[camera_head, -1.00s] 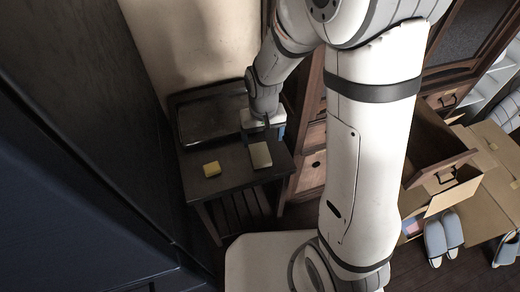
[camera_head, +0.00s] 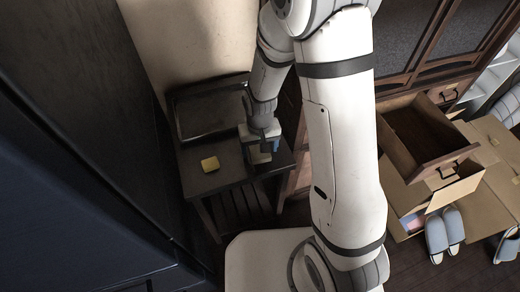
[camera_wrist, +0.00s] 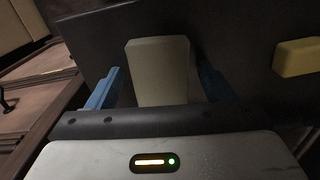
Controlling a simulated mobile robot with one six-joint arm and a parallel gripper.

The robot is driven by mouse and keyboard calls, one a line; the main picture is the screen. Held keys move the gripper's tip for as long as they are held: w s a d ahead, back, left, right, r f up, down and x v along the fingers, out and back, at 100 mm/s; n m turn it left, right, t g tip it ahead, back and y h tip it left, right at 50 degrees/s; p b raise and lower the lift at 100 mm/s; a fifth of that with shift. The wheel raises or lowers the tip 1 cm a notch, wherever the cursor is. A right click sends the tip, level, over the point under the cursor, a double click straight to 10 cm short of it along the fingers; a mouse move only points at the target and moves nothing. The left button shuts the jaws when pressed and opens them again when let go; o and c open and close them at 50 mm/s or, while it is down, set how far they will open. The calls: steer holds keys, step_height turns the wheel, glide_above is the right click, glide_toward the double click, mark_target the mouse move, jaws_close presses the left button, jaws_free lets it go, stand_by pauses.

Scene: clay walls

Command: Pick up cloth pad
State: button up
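Two pad-like blocks lie on a small dark table (camera_head: 215,180). One is a pale grey-beige pad (camera_wrist: 160,70), between the blue fingers of my gripper (camera_wrist: 158,88) in the wrist view. The fingers stand open, one on each side of it, with a visible gap on the right; whether the left finger touches cannot be told. In the head view my gripper (camera_head: 262,150) is low over the table and mostly covers this pad (camera_head: 258,157). The other is a small yellow block (camera_head: 210,164), to the left in the head view and at the right in the wrist view (camera_wrist: 297,57).
A dark tray (camera_head: 205,112) stands at the back of the table against the wall. A wooden cabinet with an open drawer (camera_head: 425,140) is to the right. Cardboard boxes (camera_head: 490,150) and grey slippers (camera_head: 445,233) lie on the right. The table's front left is clear.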

steer(key=c, duration=0.9)
steer(key=shift+r, duration=0.1)
step_height(320, 180, up, 10)
steer(key=p, duration=0.2)
